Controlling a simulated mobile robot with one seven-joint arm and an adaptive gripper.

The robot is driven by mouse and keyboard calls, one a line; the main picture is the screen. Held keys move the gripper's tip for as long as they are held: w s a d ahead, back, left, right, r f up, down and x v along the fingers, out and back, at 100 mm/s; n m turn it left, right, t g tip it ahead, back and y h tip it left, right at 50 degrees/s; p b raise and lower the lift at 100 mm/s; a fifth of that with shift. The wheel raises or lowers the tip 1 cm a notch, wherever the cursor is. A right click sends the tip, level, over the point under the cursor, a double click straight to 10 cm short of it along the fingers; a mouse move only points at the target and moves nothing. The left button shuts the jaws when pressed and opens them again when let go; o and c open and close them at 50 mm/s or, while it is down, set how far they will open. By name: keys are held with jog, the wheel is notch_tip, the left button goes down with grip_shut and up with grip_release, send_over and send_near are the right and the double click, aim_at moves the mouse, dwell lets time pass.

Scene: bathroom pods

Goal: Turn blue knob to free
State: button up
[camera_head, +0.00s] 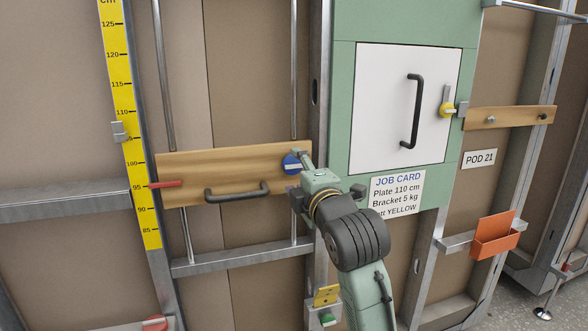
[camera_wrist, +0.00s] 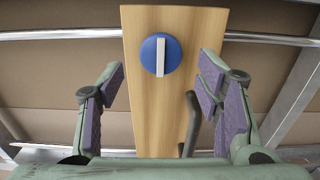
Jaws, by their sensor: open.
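The blue knob (camera_head: 291,165) is a round disc with a white bar, at the right end of a wooden plate (camera_head: 225,160). In the wrist view the knob (camera_wrist: 146,54) faces me, its white bar running along the length of the plate (camera_wrist: 150,110). My gripper (camera_head: 302,178) is close to the knob at its right in the head view and partly covers the plate's end. In the wrist view my gripper (camera_wrist: 163,88) is open, one padded finger on each side of the plate. The knob lies ahead between the fingers, apart from both.
A dark handle (camera_head: 238,192) sticks out of the plate below the knob's level. A red pointer (camera_head: 165,185) at its left end lies near 95 on the yellow scale (camera_head: 127,130).

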jog(key=v, duration=0.8)
jog(key=shift+s, duration=0.3)
jog(key=shift+d, duration=0.1)
